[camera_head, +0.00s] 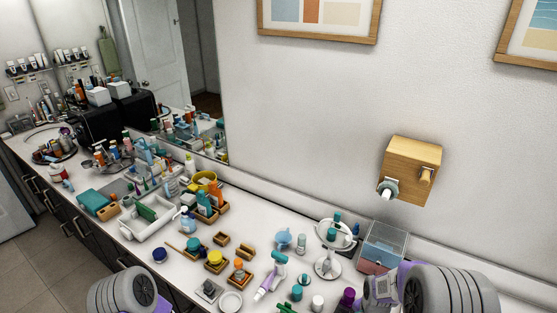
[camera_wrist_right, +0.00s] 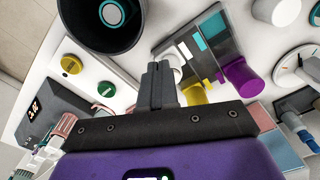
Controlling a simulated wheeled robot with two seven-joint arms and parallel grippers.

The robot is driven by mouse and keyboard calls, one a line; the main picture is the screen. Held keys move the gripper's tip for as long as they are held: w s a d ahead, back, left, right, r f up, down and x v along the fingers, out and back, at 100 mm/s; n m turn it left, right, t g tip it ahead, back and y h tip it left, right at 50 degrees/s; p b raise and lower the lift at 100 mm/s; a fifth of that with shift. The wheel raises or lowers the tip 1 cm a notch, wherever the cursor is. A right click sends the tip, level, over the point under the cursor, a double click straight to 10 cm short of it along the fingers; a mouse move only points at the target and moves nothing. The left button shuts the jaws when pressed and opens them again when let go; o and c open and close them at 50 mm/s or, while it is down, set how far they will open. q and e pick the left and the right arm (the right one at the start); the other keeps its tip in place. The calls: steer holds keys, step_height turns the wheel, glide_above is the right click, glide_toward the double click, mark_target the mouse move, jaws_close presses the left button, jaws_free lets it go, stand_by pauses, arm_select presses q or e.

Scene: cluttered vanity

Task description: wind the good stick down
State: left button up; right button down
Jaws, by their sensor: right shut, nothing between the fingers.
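My right gripper (camera_wrist_right: 158,75) is shut and empty, its two dark fingertips together in the right wrist view. Just beyond the tips is a grey tray or case (camera_wrist_right: 218,48) with teal squares. A thick purple stick or tube (camera_wrist_right: 240,82) lies at its right end, and a yellow piece (camera_wrist_right: 197,93) is close to the fingers. The purple one also shows in the head view (camera_head: 347,296), left of my right arm. I cannot tell which stick is the good one, nor whether any is wound up. My left gripper is out of view; only its arm shows at bottom left.
A dark round cup (camera_wrist_right: 100,22) stands near the fingers. A wooden wall box (camera_head: 413,168) and a clear bin (camera_head: 384,245) are at the right. A white toothbrush-like tube (camera_head: 266,286) and several small trays crowd the counter, with bare counter between them.

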step_height(320, 180, down, 3)
steer(key=shift+s+b, duration=0.15)
steer(key=shift+b, duration=0.7)
steer(key=shift+w, duration=0.25)
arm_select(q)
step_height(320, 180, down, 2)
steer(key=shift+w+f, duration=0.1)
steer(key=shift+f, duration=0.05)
arm_select(e)
steer(key=shift+s, duration=0.1)
steer(key=shift+w+d, duration=0.3)
steer(key=shift+w, duration=0.1)
